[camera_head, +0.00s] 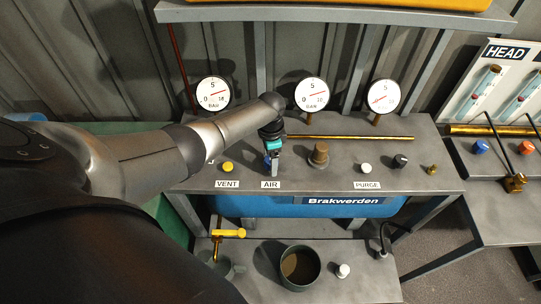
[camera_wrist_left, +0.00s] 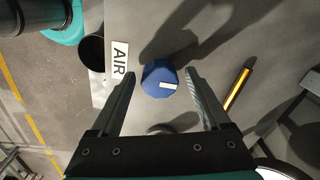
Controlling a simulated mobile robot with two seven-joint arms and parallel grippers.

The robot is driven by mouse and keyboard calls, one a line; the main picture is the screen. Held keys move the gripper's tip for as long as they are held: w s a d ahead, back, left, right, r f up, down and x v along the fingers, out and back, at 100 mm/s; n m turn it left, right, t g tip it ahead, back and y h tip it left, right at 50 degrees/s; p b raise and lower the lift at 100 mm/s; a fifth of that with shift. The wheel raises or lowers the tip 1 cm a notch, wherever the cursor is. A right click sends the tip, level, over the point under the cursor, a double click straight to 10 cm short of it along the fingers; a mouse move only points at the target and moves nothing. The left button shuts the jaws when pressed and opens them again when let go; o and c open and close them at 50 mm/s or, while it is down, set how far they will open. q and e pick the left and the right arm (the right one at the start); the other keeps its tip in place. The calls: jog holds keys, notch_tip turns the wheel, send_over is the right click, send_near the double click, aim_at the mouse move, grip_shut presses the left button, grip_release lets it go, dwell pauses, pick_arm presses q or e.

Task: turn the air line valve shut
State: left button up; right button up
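The air line valve is a blue knob (camera_wrist_left: 158,80) with a white mark, seen from above in the left wrist view. The AIR label (camera_wrist_left: 120,62) is beside it; the label also shows in the head view (camera_head: 271,184). My left gripper (camera_head: 272,167) is over the bench at that label. In the left wrist view the two fingers are apart, one on each side of the knob, with visible gaps. I cannot tell whether the fingertips are down at the knob's height. In the head view the gripper mostly hides the knob. My right gripper is not in view.
A yellow VENT knob (camera_head: 227,167) is to the left. A brown fitting (camera_head: 319,155), a white PURGE knob (camera_head: 366,168) and a black knob (camera_head: 400,160) are to the right. A brass pipe (camera_head: 350,137) and round gauges (camera_head: 311,93) stand behind. A dark pot (camera_head: 300,267) is on the lower shelf.

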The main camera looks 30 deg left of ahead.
pick_arm(q)
jog(key=shift+r, duration=0.5)
notch_tip(320, 180, up, 14)
jog(key=p, duration=0.2)
jog(key=shift+r, duration=0.15)
dwell(0.5)
